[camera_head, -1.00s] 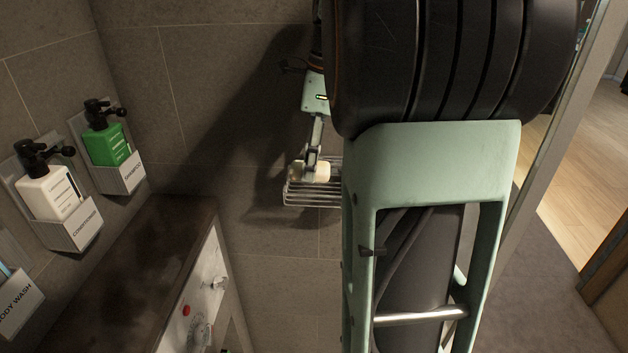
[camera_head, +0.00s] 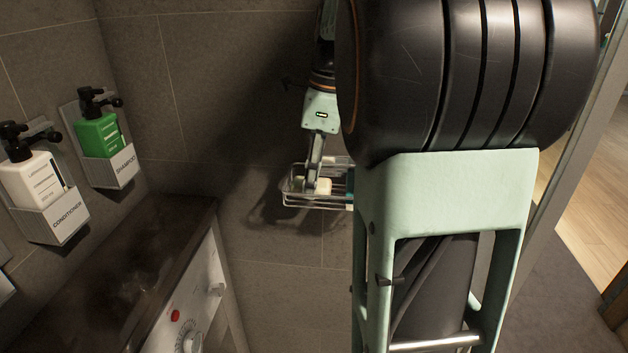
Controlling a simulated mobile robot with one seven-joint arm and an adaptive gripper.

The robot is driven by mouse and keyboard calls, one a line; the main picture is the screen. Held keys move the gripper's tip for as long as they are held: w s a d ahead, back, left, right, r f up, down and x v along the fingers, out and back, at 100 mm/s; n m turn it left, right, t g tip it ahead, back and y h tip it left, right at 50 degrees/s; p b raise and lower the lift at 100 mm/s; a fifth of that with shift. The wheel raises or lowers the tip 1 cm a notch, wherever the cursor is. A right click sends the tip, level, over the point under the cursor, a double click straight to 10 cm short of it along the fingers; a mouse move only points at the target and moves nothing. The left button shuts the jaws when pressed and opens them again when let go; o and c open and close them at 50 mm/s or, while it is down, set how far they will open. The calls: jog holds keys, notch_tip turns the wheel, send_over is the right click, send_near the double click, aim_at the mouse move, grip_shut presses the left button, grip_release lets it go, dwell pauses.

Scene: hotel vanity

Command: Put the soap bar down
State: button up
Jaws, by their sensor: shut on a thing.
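The soap bar (camera_head: 322,187) is a small cream-coloured block at the wire rack. My gripper (camera_head: 313,181) points down and is shut on it, with one finger visible at the bar's left side. The wire rack (camera_head: 292,198) is a shallow metal basket at the tiled wall. The bar sits low within the rack's outline; I cannot tell whether it touches the rack's floor. My own arm hides the rack's right part and the far finger.
A green shampoo bottle (camera_head: 99,137) and a white conditioner bottle (camera_head: 32,183) stand in wall holders at left. A dark-topped counter (camera_head: 150,255) with a white front lies below. A teal item (camera_head: 350,181) shows at the rack's right, partly hidden by my arm.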

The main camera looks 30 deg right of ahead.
aim_at(321, 182)
jog(key=o, duration=1)
jog(key=shift+f, duration=0.15)
jog(key=r, duration=0.4)
jog(key=d+r+p, duration=0.1)
jog(key=r, duration=0.3)
jog(key=s+r+p, duration=0.1)
jog(key=r, duration=0.3)
jog(key=shift+d+r, duration=0.15)
jog(key=shift+d, duration=0.1)
jog(key=shift+a, duration=0.1)
